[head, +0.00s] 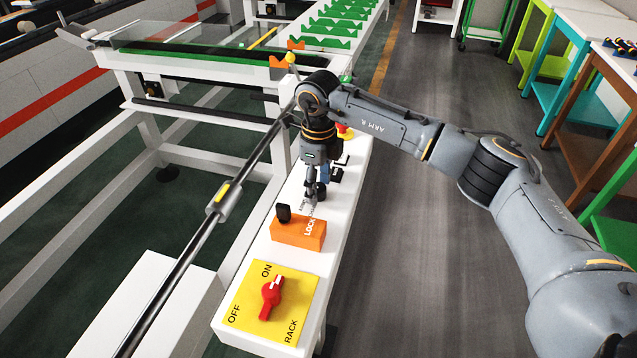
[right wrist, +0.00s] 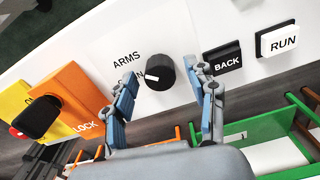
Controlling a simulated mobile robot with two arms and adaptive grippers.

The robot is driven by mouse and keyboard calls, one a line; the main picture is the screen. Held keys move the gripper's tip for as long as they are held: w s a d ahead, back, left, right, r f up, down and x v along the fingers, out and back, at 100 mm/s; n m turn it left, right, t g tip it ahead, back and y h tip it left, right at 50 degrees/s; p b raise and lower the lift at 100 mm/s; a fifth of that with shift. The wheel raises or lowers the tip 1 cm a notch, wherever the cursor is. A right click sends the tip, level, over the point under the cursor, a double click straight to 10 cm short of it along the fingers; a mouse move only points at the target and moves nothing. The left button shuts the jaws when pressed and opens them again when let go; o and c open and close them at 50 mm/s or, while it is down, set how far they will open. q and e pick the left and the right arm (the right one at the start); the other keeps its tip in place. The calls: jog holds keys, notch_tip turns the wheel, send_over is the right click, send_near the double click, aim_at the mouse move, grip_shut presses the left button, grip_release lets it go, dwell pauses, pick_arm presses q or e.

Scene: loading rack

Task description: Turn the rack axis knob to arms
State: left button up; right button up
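The axis knob (right wrist: 160,73) is a round black knob on the white panel (right wrist: 95,50) in the right wrist view. Its white mark points left, towards a partly hidden label ending in "N", below the word "ARMS". My right gripper (right wrist: 166,80) is open, with one blue-padded finger on each side of the knob in the picture. A gap shows between the knob and each finger. In the head view my right gripper (head: 311,196) points down at the white console (head: 347,190), and the knob is hidden there. My left gripper is not in view.
An orange LOCK block (head: 298,232) with a black lever stands close in front of the gripper. Nearer is a yellow plate (head: 300,318) with a red ON/OFF rack switch (head: 271,296). Black BACK (right wrist: 222,60) and white RUN (right wrist: 280,40) buttons lie right of the knob.

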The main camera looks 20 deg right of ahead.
aim_at(319, 187)
notch_tip(319, 187, up, 12)
dwell(0.6)
jog(key=shift+f, duration=0.1)
